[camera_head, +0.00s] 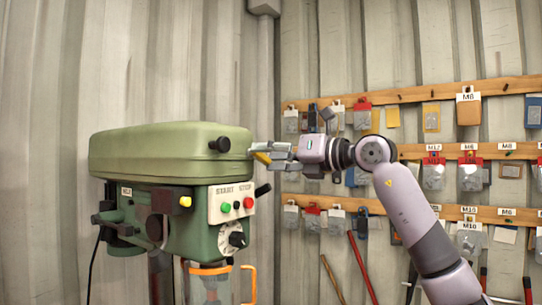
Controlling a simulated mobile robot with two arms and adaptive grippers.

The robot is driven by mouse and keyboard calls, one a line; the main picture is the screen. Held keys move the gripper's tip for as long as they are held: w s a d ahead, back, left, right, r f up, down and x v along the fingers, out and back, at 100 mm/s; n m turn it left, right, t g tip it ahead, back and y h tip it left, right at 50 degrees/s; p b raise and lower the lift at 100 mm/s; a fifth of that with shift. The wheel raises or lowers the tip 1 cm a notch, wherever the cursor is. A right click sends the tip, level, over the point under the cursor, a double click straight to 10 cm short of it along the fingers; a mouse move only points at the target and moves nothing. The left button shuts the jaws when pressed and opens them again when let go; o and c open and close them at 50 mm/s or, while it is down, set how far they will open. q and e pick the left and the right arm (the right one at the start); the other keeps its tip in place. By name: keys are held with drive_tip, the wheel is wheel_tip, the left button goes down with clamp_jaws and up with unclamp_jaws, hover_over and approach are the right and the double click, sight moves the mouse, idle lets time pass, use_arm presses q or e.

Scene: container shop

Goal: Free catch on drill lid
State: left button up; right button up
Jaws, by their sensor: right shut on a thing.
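The drill (205,225) is a green bench machine on the left. Its rounded green lid (150,155) is down on the body, with a black knob (220,145) on its front. My right gripper (266,152) reaches in from the right at the lid's right end. Its fingers are shut on a small yellow catch (263,158) by the lid's lower edge; the fingers hide most of the catch. I cannot tell whether the catch is still fastened. My left gripper is not in view.
Below the lid is a panel (229,202) with START and STOP buttons and a dial; a black lever (262,190) sticks out just under my right gripper. Wooden racks (420,92) with hanging packets line the corrugated wall behind my right arm. An orange guard handle (250,285) is below.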

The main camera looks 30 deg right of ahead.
drive_tip(key=n, duration=0.1)
drive_tip(key=n+p, duration=0.1)
drive_tip(key=shift+r+n+p, duration=0.3)
drive_tip(key=shift+n, duration=0.1)
drive_tip(key=o, duration=1.2)
drive_tip(key=shift+c, duration=0.2)
drive_tip(key=v, duration=1.2)
